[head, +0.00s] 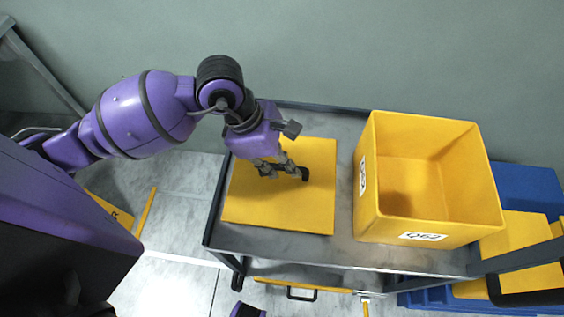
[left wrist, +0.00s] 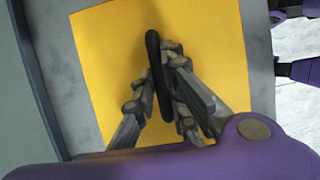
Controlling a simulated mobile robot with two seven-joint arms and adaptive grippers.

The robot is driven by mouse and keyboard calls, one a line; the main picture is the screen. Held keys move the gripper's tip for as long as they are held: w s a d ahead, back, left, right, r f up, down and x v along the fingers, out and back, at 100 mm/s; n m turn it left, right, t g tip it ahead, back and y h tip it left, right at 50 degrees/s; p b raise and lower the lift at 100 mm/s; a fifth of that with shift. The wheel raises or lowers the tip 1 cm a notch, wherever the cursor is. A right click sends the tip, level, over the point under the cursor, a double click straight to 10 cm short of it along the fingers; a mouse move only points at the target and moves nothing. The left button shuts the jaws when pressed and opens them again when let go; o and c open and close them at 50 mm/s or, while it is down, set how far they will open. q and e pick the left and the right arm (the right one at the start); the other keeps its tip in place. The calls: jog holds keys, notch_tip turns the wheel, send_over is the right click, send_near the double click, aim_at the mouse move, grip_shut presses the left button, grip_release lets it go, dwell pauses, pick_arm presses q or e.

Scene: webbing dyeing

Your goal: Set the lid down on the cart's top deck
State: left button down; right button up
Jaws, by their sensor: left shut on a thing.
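The lid (head: 312,210) is a flat yellow square panel with a black bar handle (head: 304,174) at its middle. It lies over the left part of the grey cart's top deck (head: 290,243); whether it fully touches the deck I cannot tell. My left gripper (head: 285,170) is shut on the lid's handle from above. In the left wrist view the fingers (left wrist: 160,90) sit on both sides of the black handle (left wrist: 154,55), with the yellow lid (left wrist: 110,50) behind. My right gripper is not in view.
An open, empty yellow bin (head: 412,190) labelled Q62 stands on the deck just right of the lid, with a narrow gap. Blue and yellow containers (head: 525,185) stand right of the cart. A grey wall is behind. A yellow floor line (head: 146,212) lies left.

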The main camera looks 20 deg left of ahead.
pick_arm(q)
jog(key=shift+f, duration=0.2)
jog(key=shift+f, duration=0.1)
jog(key=c, duration=1.8)
grip_release()
jog(key=v, duration=1.2)
